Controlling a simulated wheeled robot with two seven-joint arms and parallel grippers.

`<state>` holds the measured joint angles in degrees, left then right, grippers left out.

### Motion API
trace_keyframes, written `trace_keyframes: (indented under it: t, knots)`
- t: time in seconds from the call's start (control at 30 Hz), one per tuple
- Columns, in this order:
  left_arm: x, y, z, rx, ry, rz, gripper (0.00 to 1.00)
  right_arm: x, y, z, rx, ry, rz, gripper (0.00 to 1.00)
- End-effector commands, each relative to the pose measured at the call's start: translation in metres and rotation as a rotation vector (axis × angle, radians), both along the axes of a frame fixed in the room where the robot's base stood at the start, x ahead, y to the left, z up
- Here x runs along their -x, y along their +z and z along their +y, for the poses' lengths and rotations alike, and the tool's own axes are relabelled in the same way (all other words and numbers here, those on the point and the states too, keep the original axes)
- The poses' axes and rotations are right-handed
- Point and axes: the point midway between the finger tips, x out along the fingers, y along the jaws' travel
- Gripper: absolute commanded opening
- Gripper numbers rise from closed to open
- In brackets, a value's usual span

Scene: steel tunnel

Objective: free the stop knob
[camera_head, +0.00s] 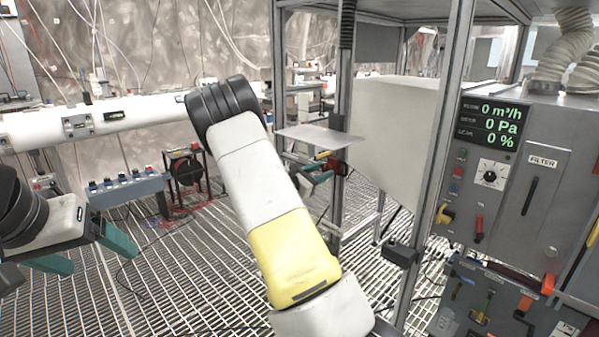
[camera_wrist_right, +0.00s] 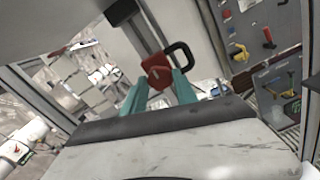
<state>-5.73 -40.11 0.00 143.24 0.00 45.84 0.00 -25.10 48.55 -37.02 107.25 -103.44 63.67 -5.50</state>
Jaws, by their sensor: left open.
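A red block with a round face (camera_wrist_right: 158,72) and a black loop (camera_wrist_right: 181,56) at its side shows in the right wrist view. I cannot tell whether it is the stop knob or a lock over it. The teal fingers of my right gripper (camera_wrist_right: 158,84) stand apart on either side of it; whether they touch it is not clear. In the head view the right gripper (camera_head: 318,172) is small beyond my arm, beside a bit of red (camera_head: 338,161). My left gripper (camera_head: 92,252) is open and empty at the far left, above the grating.
A control panel (camera_head: 490,125) with a display, dial and levers stands at the right. Steel posts (camera_head: 440,165) and a thin grey plate (camera_head: 318,137) are close to my right arm. A white pipe (camera_head: 95,118) and a blue box (camera_head: 125,190) are at the left. The grating (camera_head: 180,275) is mostly clear.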

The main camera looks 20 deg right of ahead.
Motion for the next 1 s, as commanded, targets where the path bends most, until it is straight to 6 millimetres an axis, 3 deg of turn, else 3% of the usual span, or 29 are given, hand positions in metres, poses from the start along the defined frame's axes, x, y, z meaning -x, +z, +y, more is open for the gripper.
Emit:
trace_keyframes:
  t: [0.03, 0.1, 0.13, 0.57, 1.0]
  knots:
    - [0.0000, 0.0000, 0.0000, 0.000, 0.000, 0.000, 0.81, 0.0002, 0.0000, 0.0001, 0.000, 0.000, 0.000, 0.15]
    - [0.0000, 0.0000, 0.0000, 0.000, 0.000, 0.000, 0.81, 0.0002, 0.0000, 0.0001, 0.000, 0.000, 0.000, 0.01]
    - [0.0000, 0.0000, 0.0000, 0.000, 0.000, 0.000, 0.81, 0.0002, 0.0000, 0.0002, 0.000, 0.000, 0.000, 0.00]
    - [0.0000, 0.0000, 0.0000, 0.000, 0.000, 0.000, 0.81, 0.0002, -0.0002, 0.0006, 0.035, 0.000, 0.086, 0.00]
    - [0.0000, 0.0000, 0.0000, 0.000, 0.000, 0.000, 0.81, 0.0004, -0.0002, 0.0006, 0.179, 0.001, 0.435, 0.00]
